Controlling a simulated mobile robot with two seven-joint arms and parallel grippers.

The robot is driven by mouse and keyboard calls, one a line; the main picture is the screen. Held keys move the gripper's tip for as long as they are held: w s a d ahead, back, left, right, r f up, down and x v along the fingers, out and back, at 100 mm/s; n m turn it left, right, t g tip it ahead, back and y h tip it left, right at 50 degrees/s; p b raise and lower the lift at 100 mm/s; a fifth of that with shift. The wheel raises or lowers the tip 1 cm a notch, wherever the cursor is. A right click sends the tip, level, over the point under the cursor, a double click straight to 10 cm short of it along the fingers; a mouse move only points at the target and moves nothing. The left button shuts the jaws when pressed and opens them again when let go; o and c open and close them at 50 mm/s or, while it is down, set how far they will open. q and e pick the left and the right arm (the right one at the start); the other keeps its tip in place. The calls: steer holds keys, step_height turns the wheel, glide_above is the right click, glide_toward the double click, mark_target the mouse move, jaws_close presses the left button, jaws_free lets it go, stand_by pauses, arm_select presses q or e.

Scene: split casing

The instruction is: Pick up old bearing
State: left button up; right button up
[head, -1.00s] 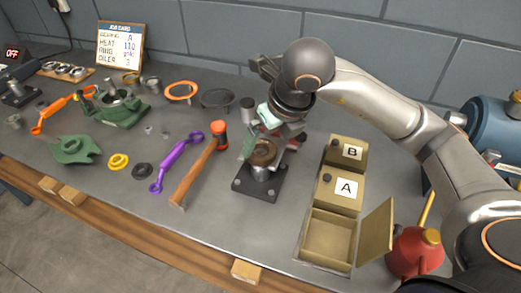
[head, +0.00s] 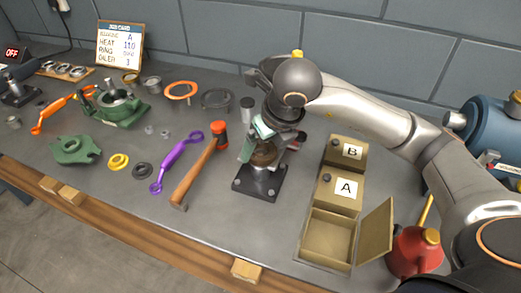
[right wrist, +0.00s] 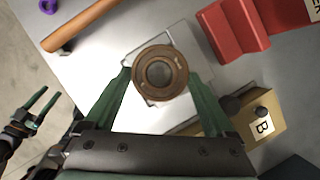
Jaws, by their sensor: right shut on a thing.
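The old bearing (head: 263,155) is a rusty brown ring at the top of the post on a dark square stand (head: 247,186). In the right wrist view the bearing (right wrist: 147,61) shows from above as a ring around a grey centre. My right gripper (head: 262,146) is above the stand, its green fingers pointing down. In the right wrist view its fingers (right wrist: 158,80) are shut on opposite sides of the bearing. The bearing is still at the post; I cannot tell whether it has lifted. My left gripper (right wrist: 37,108) shows at the left of the right wrist view, its fingers apart and empty.
A hammer (head: 196,176) and a purple wrench (head: 176,160) lie left of the stand. Boxes marked A (head: 345,188) and B (head: 352,152) and an open bin (head: 327,238) stand right, beside a red oil can (head: 412,254). The bench front near the stand is clear.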

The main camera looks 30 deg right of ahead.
steer(key=c, duration=0.4)
steer(key=shift+c, duration=0.5)
steer(key=shift+r, duration=0.15)
